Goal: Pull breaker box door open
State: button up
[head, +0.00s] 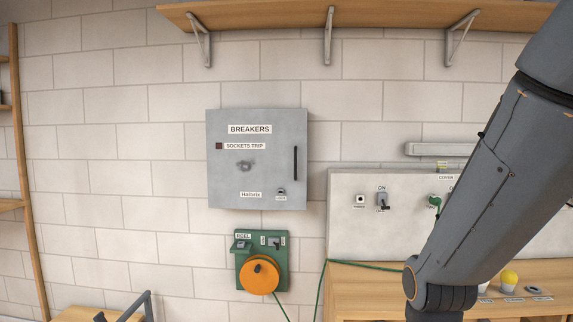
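The breaker box (257,159) is a grey metal box on the white block wall, left of the picture's middle. A dark vertical handle (295,163) is on the door's right side. A small lock (281,191) sits below the handle, and a round grey knob (246,166) is near the door's middle. My arm crosses the right side of the view, well right of the box. My gripper is out of view, below the lower edge.
A wooden shelf (270,16) on brackets hangs above the box. A green panel with an orange reel (258,275) is below it. A grey switch panel (345,240) and wooden bench (375,285) are at right. A green cable (320,290) hangs between.

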aim_at(252, 154)
jog(key=i, duration=1.55)
